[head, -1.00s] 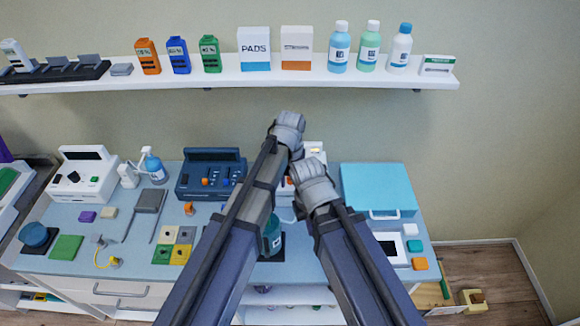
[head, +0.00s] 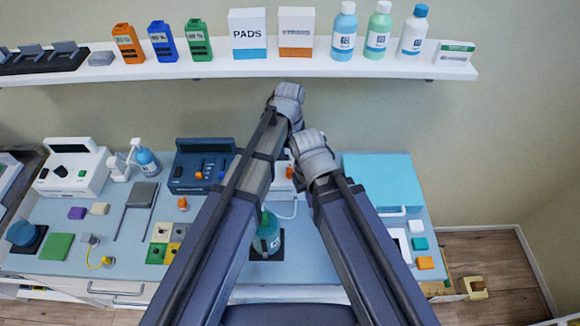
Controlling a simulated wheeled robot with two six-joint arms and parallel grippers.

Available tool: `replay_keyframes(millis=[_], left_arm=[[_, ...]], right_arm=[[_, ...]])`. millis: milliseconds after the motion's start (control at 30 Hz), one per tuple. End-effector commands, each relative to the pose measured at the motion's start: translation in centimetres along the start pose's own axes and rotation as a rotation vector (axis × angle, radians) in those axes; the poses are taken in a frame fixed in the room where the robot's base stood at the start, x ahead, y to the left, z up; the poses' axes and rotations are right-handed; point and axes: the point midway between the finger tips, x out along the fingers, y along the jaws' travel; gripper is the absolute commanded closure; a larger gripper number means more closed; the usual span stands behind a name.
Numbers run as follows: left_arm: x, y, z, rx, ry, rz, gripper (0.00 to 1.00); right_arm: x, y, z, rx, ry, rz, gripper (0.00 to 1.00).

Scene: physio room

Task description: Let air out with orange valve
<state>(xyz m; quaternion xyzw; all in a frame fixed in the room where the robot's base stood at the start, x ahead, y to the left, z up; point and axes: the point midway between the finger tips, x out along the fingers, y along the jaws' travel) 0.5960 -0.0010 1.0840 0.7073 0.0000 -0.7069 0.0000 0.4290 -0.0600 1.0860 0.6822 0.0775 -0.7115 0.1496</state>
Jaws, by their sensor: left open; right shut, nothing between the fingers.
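Several small orange parts show, and I cannot tell for sure which is the orange valve. One orange knob (head: 290,172) is on a white device mostly hidden behind my arms. A small orange piece (head: 182,203) stands on the counter in front of the dark blue console (head: 187,166), which has an orange knob (head: 199,175) too. A teal bottle (head: 267,238) stands on a black pad, partly behind my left arm. My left gripper (head: 288,97) is open above the counter's back edge. My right gripper (head: 312,150) is shut and empty, lower and to the right. The fingertips are hidden.
A wall shelf (head: 300,73) with bottles and boxes runs above the counter (head: 70,215). A light blue case (head: 382,181) stands at the counter's right. A white device (head: 72,170) and a spray bottle (head: 148,162) stand at the left.

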Motion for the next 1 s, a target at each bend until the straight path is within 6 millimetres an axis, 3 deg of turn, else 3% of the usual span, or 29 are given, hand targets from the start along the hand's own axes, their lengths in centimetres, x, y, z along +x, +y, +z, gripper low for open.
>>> replay_keyframes(millis=[600, 1000], left_arm=[[7.1, 0.0, 0.0, 0.000, 0.000, 0.000, 0.57], [7.5, 0.0, 0.0, 0.000, 0.000, 0.000, 0.57]], right_arm=[[7.0, -0.6, -0.4, -0.010, 0.000, 0.002, 1.00], [7.4, -0.7, -0.5, -0.009, 0.000, 0.002, 1.00]])
